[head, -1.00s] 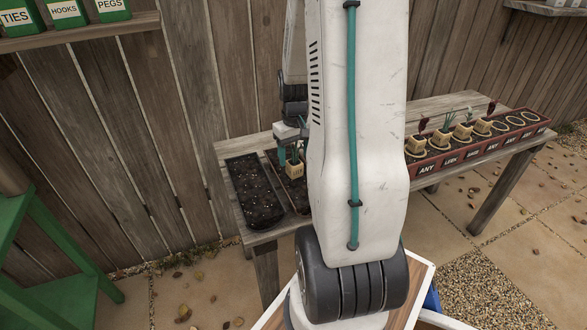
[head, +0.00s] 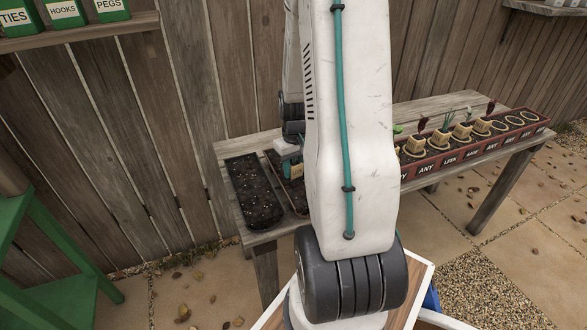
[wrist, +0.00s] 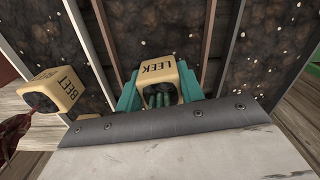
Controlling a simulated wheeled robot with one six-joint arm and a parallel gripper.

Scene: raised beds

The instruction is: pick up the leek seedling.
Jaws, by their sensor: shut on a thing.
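The leek seedling (wrist: 158,76) is in a tan block pot marked LEEK, with dark soil and green stems partly hidden by my gripper's edge in the wrist view. My gripper (wrist: 160,92) has its teal fingers on both sides of this pot, shut on it. In the head view, my gripper (head: 287,165) is over the soil trays at the table's left, and a bit of the tan pot (head: 297,170) shows beside a finger. My arm hides part of it. I cannot tell whether the pot touches the soil below.
A tan BEET pot (wrist: 58,88) with a dark red plant stands left in the wrist view. A long soil tray (head: 254,193) lies at the table's left. A labelled red tray (head: 480,152) with several pots and empty round holes stands at the right.

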